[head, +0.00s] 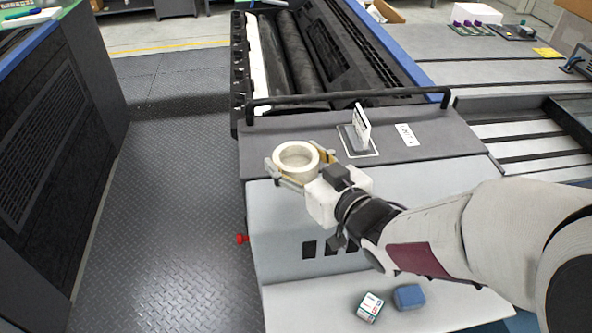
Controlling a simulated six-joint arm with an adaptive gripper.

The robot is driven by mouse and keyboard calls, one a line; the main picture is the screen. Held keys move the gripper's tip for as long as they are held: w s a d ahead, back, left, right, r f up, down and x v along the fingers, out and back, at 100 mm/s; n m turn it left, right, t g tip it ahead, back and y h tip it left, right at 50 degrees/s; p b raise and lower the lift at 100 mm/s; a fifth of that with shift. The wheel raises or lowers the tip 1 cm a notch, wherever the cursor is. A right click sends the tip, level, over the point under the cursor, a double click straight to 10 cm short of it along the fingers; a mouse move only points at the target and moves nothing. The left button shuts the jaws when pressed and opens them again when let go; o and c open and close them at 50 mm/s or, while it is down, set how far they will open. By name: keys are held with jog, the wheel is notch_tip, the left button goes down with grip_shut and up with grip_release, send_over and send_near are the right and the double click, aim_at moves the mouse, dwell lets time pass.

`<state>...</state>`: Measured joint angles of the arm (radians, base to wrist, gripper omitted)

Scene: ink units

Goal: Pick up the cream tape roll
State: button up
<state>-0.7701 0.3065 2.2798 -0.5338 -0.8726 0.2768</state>
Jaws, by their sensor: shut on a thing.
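The cream tape roll (297,153) is a thick ring with its opening facing up, in the middle of the head view. My gripper (298,166) is shut on it, with one finger at its left side and the other at its right. The roll appears in front of the dark grey top of the printing unit (290,129). I cannot tell how far it is above that surface.
A small upright card stand (361,129) is just right of the roll. A black rail (345,97) runs behind it. A small white box (370,307) and a blue block (408,297) lie on the front ledge. The floor at left is clear.

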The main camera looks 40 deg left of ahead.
aim_at(296, 166)
jog(key=shift+r, duration=1.65)
